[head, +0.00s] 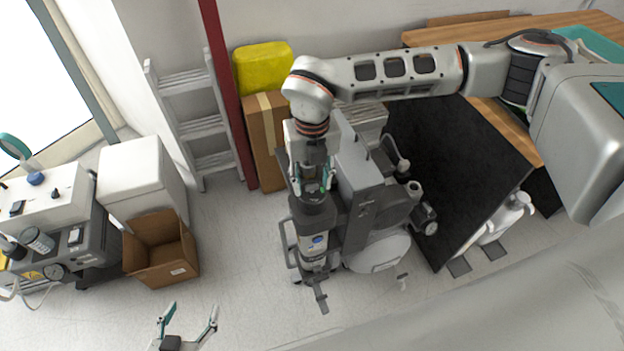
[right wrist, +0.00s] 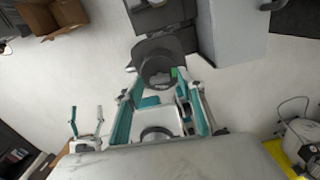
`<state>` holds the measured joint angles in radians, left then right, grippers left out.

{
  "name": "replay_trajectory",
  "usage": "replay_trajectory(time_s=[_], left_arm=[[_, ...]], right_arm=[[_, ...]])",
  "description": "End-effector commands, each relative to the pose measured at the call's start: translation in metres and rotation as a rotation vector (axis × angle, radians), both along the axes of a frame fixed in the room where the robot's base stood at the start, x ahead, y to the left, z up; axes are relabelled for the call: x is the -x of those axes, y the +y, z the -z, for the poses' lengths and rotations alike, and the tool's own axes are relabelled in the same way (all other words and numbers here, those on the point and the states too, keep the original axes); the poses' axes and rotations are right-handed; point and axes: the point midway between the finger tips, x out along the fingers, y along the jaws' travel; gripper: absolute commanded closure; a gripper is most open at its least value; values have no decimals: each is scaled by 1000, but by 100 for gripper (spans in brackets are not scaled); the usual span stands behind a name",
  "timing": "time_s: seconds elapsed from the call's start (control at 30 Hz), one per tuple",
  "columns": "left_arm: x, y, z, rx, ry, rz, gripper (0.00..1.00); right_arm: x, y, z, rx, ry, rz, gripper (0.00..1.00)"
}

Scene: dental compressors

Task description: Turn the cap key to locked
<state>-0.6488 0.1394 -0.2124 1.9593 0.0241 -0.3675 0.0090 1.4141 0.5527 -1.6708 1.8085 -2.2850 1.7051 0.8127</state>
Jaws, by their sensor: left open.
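A tall dark-grey canister (head: 313,235) with a round top stands upright on the compressor unit in the middle of the head view. My right gripper (head: 313,184) is over its top, pointing down. In the right wrist view the round dark cap (right wrist: 158,70) lies just beyond and between the spread fingertips of my right gripper (right wrist: 160,94), with gaps at both sides. A small green mark (right wrist: 174,72) shows at the cap's right edge. The key's position cannot be read. My left gripper (head: 190,318) is open and empty above the floor, far from the canister.
A grey compressor cabinet (head: 358,190) stands right beside the canister. An open cardboard box (head: 160,250) and a white bin (head: 140,180) stand to the left. A ladder (head: 195,125) leans behind. A dark panel (head: 450,170) is at right. Floor between box and compressor is clear.

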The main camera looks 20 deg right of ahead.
Motion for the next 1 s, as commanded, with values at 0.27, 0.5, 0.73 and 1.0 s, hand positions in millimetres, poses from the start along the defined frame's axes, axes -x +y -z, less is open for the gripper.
replay_trajectory(time_s=[0.27, 0.5, 0.73, 1.0], left_arm=[[0, 0, -2, -1, -3, 1, 35], [-1, 0, -1, -1, -2, 0, 35], [-1, 0, -1, 0, -2, 1, 35], [-1, 0, -1, 1, -3, 0, 35]], right_arm=[[-1, 0, -4, 0, -1, 0, 61], [-2, 0, -41, -1, -5, 0, 61], [-1, 0, -87, 0, -4, 0, 61], [0, 0, -117, 0, 0, 0, 61]])
